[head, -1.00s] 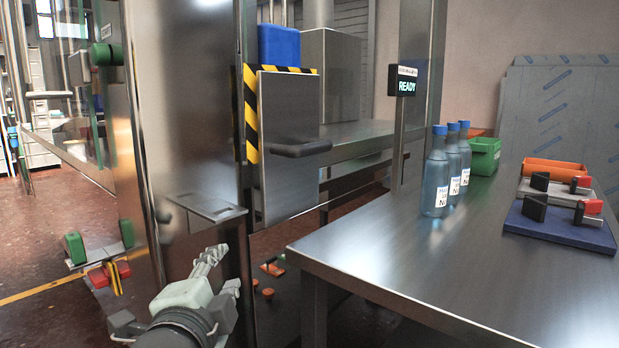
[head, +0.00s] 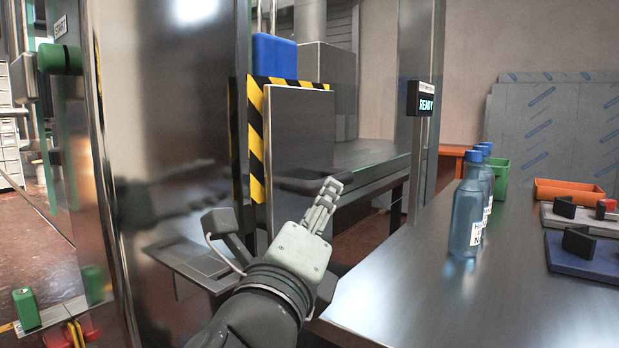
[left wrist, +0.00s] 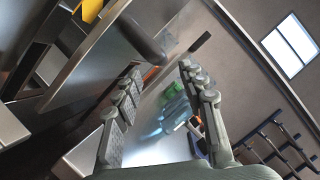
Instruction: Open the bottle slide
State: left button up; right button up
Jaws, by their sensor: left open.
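The slide is a flat metal panel (head: 300,140) in a frame edged with yellow and black stripes (head: 255,150). A dark bar handle (head: 300,184) sticks out from its lower part. The panel (left wrist: 100,55) and handle (left wrist: 140,38) also show in the left wrist view. My left gripper (head: 330,193) is open and empty, close to the handle's right end in the head view. In the left wrist view its fingers (left wrist: 160,72) are spread, and the handle lies past the left fingertip, not between the fingers. Contact cannot be told. My right gripper is not in view.
Blue-capped bottles (head: 466,215) stand on the metal table (head: 400,290) at right, with a green bin (head: 500,172), an orange tray (head: 568,190) and a blue clamp plate (head: 585,255). A sign (head: 421,98) reads READY. A metal ledge (head: 195,262) juts out at lower left.

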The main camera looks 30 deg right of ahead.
pick_arm(q)
jog(key=x, duration=0.7)
jog(key=shift+w+p, duration=0.2)
jog(key=shift+p, duration=0.1)
jog(key=shift+w+d+r, duration=0.15)
jog(key=shift+w+d, duration=0.1)
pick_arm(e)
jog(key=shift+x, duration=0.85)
pick_arm(q)
jog(key=shift+c, duration=0.6)
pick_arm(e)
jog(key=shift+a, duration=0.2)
pick_arm(q)
grip_shut()
